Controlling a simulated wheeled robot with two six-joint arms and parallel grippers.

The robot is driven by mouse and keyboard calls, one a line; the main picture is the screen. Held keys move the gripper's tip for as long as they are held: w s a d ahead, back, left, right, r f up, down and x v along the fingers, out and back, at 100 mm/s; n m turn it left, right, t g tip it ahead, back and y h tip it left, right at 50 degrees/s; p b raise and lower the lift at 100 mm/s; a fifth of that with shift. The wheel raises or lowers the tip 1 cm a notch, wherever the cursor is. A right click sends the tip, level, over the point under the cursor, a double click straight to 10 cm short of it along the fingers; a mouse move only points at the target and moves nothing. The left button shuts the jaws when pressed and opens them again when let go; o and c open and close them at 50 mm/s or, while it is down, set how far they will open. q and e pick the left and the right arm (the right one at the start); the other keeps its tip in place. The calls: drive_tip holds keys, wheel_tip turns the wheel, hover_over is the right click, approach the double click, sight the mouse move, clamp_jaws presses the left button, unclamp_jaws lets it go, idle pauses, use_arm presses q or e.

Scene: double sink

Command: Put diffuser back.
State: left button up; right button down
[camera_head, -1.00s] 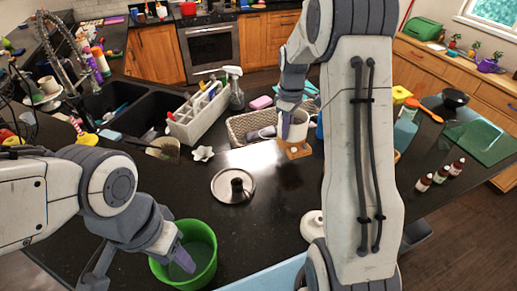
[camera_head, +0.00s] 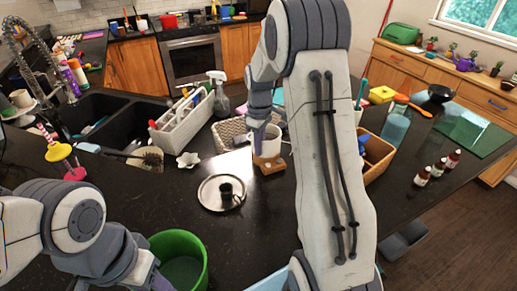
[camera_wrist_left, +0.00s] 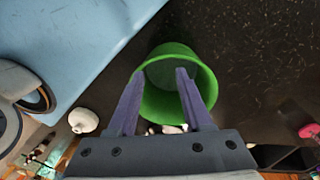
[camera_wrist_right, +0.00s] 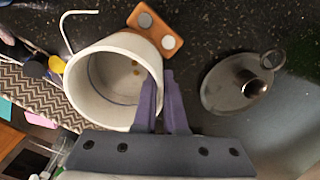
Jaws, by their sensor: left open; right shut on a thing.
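A white, hollow, cup-shaped pot (camera_head: 267,146), which looks like the diffuser, is upright at a wooden block (camera_head: 269,164) on the dark counter. In the right wrist view the pot (camera_wrist_right: 100,85) shows open and empty inside, with the block (camera_wrist_right: 152,28) and its two round discs beyond it. My right gripper (camera_head: 261,118) is shut on the pot's wall at the rim; its fingers (camera_wrist_right: 160,75) are close together there. I cannot tell whether the pot touches the block. My left gripper (camera_wrist_left: 160,74) is open and empty over a green bucket (camera_wrist_left: 185,100).
A round metal dish (camera_head: 222,193) with a dark handle lies left of the block. A woven basket (camera_head: 231,133) and a white caddy (camera_head: 182,127) stand behind. A wooden box (camera_head: 377,157) is right of my right arm.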

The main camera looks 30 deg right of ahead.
drive_tip(key=shift+f, duration=0.2)
drive_tip(key=c, duration=1)
unclamp_jaws()
drive_tip(key=shift+r, duration=0.1)
